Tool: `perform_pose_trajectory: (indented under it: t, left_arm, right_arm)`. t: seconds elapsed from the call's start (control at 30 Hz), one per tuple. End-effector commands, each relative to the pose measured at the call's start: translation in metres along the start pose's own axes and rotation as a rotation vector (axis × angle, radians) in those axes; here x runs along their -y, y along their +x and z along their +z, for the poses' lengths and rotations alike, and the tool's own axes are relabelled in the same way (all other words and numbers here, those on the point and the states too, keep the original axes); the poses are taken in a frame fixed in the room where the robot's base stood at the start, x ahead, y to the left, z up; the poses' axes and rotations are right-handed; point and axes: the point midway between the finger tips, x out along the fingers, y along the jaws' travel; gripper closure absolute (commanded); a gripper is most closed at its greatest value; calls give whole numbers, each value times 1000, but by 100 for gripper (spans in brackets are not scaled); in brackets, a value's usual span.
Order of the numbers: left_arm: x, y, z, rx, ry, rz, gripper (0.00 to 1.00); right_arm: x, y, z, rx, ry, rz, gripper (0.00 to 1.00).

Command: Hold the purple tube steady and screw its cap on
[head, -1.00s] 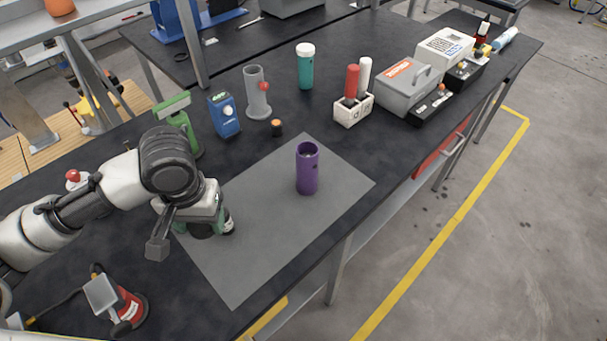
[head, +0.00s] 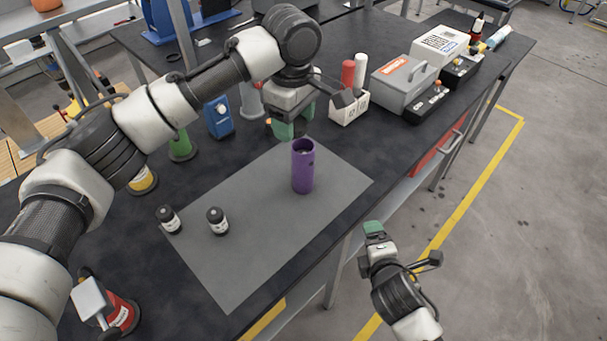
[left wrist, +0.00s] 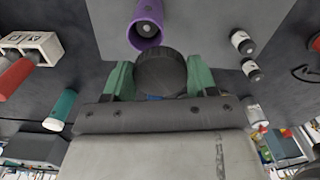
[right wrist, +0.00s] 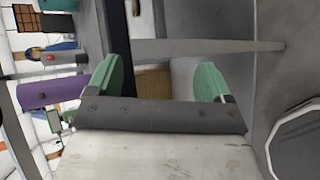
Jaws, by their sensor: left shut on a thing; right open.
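The purple tube (head: 303,168) stands upright on the grey mat (head: 262,235) with its open top showing. It also shows in the left wrist view (left wrist: 146,28) and on its side in the right wrist view (right wrist: 50,92). My left gripper (head: 287,130) is just behind and left of the tube's top in the head view. It is shut on a dark round cap (left wrist: 160,72), which sits between its green fingers, apart from the tube. In the head view I cannot make out the cap. My right gripper (head: 374,228) is open and empty, beyond the table's front edge.
Two small dark-capped bottles (head: 217,221) (head: 169,219) stand on and by the mat's left part. A white holder with red and white tubes (head: 347,108) and a grey toolbox (head: 405,88) stand behind right. The mat around the tube is clear.

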Motion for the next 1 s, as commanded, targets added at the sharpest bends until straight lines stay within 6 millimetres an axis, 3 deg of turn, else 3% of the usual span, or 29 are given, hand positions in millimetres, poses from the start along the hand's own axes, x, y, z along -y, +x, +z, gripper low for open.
perform_pose_trajectory:
  t: [0.13,0.4,0.7,1.0]
  left_arm:
    - [-18,-14,11,-1,-93,3,64]
    - [-20,-16,12,1,-118,0,64]
    - [-20,-16,12,1,-116,0,64]
    - [-20,-16,12,1,-116,0,64]
  right_arm:
    - [-51,-24,3,25,-154,124,19]
    - [-90,-17,-26,38,-721,384,19]
    - [-107,-13,-70,96,-1331,674,19]
    - [-107,-13,-78,112,-1437,727,19]
